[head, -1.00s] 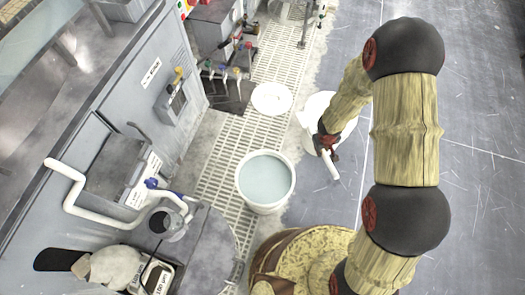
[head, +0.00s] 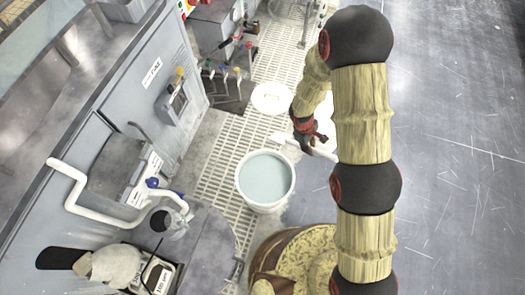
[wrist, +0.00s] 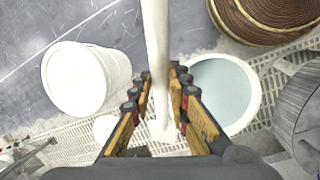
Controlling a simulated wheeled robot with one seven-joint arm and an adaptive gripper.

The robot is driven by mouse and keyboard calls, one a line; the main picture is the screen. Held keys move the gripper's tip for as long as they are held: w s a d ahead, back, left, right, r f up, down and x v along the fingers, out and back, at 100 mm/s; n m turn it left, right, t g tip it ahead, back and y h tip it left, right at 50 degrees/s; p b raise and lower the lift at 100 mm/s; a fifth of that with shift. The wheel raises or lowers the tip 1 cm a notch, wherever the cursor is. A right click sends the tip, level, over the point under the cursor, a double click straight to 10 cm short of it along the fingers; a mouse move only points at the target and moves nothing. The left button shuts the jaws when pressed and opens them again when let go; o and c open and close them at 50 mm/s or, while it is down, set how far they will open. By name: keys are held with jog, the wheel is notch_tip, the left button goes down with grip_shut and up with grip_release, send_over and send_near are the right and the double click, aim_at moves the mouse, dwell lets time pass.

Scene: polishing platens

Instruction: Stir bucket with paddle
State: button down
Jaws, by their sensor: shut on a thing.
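The bucket (head: 265,178) is white, round and open, with pale blue-grey liquid in it, and stands on the floor by the grating. It also shows at the right in the wrist view (wrist: 226,88). My gripper (head: 312,140) is up and to the right of the bucket in the head view. It is shut on the white paddle (wrist: 156,45), whose shaft runs between the fingers. The paddle (head: 325,155) also shows in the head view, where its far end lies above the bucket's upper right rim, apart from the liquid. The gripper's fingers hide part of the shaft.
A second white bucket (wrist: 85,78) stands beside the first; my arm partly hides it in the head view. A round white lid (head: 271,97) lies on the grating. A grey machine with a white pipe (head: 85,200) lines the left. The floor at right is clear.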

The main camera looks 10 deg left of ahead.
jog(key=s+a+r+n+t+h+p, duration=0.1)
jog(key=s+a+r+n+t, duration=0.1)
jog(key=s+a+n+t, duration=0.5)
jog(key=s+a+r+n+t+h+p, duration=0.15)
jog(key=a+n+t, duration=0.35)
jog(key=a+n, duration=0.65)
notch_tip(320, 180, down, 14)
jog(key=b, duration=1)
jog(key=shift+d, duration=0.3)
jog(key=shift+w, duration=0.1)
